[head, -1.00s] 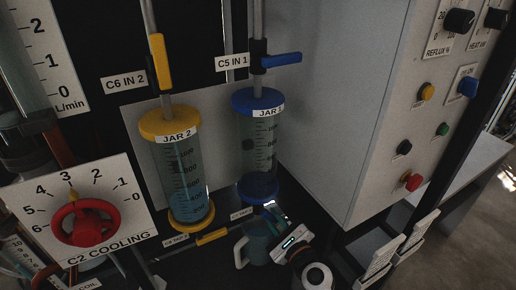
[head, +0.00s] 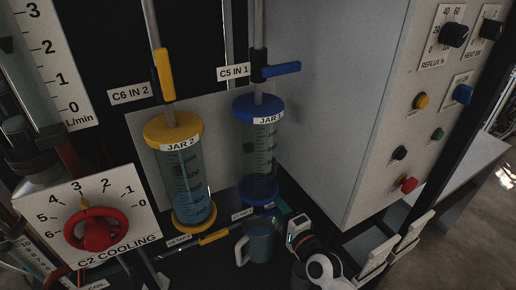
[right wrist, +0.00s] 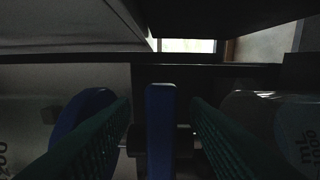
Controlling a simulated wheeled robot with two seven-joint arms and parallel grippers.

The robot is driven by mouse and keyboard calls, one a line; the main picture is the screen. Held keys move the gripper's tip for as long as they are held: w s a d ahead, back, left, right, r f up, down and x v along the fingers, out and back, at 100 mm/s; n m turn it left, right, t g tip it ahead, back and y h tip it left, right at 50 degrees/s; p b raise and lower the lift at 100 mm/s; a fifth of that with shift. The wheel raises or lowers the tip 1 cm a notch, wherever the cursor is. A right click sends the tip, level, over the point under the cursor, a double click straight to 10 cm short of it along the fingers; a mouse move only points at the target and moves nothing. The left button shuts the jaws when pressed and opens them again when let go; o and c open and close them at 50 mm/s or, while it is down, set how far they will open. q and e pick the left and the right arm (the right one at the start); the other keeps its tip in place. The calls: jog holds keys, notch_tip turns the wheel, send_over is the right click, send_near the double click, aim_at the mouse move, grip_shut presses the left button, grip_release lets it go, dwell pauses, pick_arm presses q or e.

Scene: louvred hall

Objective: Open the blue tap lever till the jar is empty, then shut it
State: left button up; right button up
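Jar 1 (head: 262,160), a clear cylinder with blue caps, hangs right of centre in the head view; I cannot make out a liquid level in it. A grey-blue mug (head: 260,243) stands below it. My right gripper (head: 277,207) is at the tap under the jar, partly hidden in the head view. In the right wrist view a blue lever (right wrist: 160,130) stands between the green finger pads of the right gripper (right wrist: 160,118), with a gap on both sides, so it is open around the lever. My left gripper is not in view.
Another blue lever (head: 281,69), at C5 IN 1, sits above Jar 1. Jar 2 (head: 188,172), yellow-capped with some liquid, stands left, with a yellow tap lever (head: 214,237) below. A grey cabinet (head: 340,110) with knobs and buttons closes off the right.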

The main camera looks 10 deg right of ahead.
jog(key=p+v, duration=0.1)
jog(key=v, duration=0.6)
dwell(0.4)
jog(key=b+v, duration=0.2)
jog(key=v, duration=1)
